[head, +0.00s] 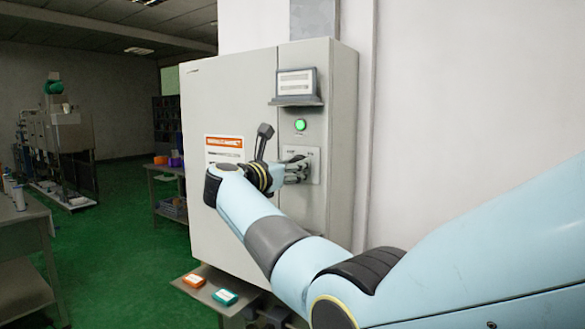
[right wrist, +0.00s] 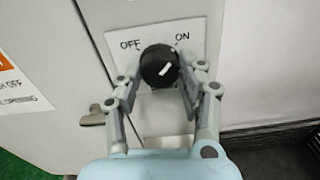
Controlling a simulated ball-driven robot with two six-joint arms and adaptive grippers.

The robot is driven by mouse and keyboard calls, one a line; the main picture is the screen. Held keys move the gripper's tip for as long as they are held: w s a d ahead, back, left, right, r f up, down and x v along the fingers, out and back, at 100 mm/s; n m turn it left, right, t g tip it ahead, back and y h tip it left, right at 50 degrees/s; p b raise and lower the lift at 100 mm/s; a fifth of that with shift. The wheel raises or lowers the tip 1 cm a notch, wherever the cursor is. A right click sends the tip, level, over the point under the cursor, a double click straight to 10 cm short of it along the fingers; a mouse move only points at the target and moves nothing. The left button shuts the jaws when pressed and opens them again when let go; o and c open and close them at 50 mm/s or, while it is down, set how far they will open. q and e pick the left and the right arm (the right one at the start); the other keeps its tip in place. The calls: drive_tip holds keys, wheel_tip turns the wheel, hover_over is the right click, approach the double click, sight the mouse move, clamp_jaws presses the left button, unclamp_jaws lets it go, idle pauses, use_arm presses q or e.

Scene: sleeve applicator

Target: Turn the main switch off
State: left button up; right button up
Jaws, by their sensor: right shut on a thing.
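The main switch is a round black knob (right wrist: 158,66) with a white mark, on a white plate (right wrist: 203,34) lettered OFF at the left and ON at the right. The mark slants up to the right, toward ON. My right gripper (right wrist: 160,75) is shut on the knob, with one finger at each side. In the head view my right gripper (head: 297,170) reaches the switch plate (head: 315,157) on the cabinet front; the knob is hidden there behind the fingers. My left gripper is in neither view.
The grey cabinet (head: 228,95) carries a lit green lamp (head: 300,125) and a small display (head: 295,82) above the switch. A metal latch (right wrist: 95,115) sits left of the gripper. An orange box (head: 194,281) and a teal box (head: 225,297) lie on a low surface below.

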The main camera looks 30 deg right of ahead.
drive_tip(key=shift+n, duration=0.3)
drive_tip(key=shift+r+n+p, duration=0.2)
drive_tip(key=shift+n+p, duration=2.65)
drive_tip(key=shift+n, duration=5.85)
drive_tip(key=o, duration=1.2)
drive_tip(key=shift+f, duration=0.1)
